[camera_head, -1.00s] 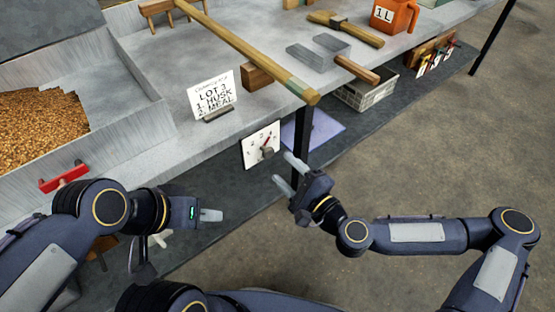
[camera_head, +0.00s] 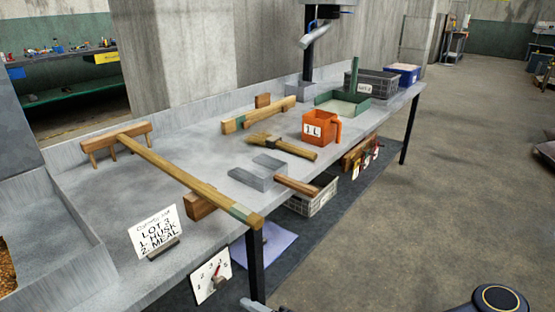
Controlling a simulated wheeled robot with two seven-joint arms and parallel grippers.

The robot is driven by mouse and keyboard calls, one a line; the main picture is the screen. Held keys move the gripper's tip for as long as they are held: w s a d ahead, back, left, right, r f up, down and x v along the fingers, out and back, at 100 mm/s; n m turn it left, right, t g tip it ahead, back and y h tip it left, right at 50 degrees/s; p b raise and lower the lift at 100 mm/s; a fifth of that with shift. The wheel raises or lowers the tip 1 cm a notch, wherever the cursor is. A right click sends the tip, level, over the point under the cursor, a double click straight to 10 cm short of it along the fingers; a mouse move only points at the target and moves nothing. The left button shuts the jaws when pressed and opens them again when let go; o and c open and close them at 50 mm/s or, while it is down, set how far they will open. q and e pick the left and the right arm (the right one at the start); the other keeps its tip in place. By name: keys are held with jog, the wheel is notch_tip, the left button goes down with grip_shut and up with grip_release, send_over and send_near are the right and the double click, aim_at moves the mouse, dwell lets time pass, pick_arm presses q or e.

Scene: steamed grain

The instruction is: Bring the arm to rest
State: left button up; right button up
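Only a grey fingertip of my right gripper (camera_head: 254,305) shows at the bottom edge, to the right of and below the dial card (camera_head: 210,276). The rest of that gripper is cut off, so its opening cannot be seen. A dark joint of my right arm (camera_head: 497,300) with a gold ring shows at the bottom right corner. My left arm and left gripper are out of view.
A crate (camera_head: 312,197) sits beneath. Open floor (camera_head: 430,220) lies to the right.

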jog(key=s+d+f+n+g+h, duration=0.2)
jog(key=d+n+h, duration=0.25)
jog(key=d, duration=0.25)
jog(key=s+d+f+n+g+h, duration=0.1)
jog(key=d+f+n+g+h, duration=0.15)
jog(key=d+n, duration=0.35)
jog(key=s+d+r+m+t+h, duration=0.1)
jog(key=s+d+r+m+h, duration=0.15)
jog(key=s+d+r, duration=1.05)
notch_tip(320, 180, up, 29)
jog(key=w+n+p, duration=0.1)
jog(key=p, duration=2.7)
jog(key=shift+d+h+p, duration=0.35)
jog(key=shift+d+h, duration=0.1)
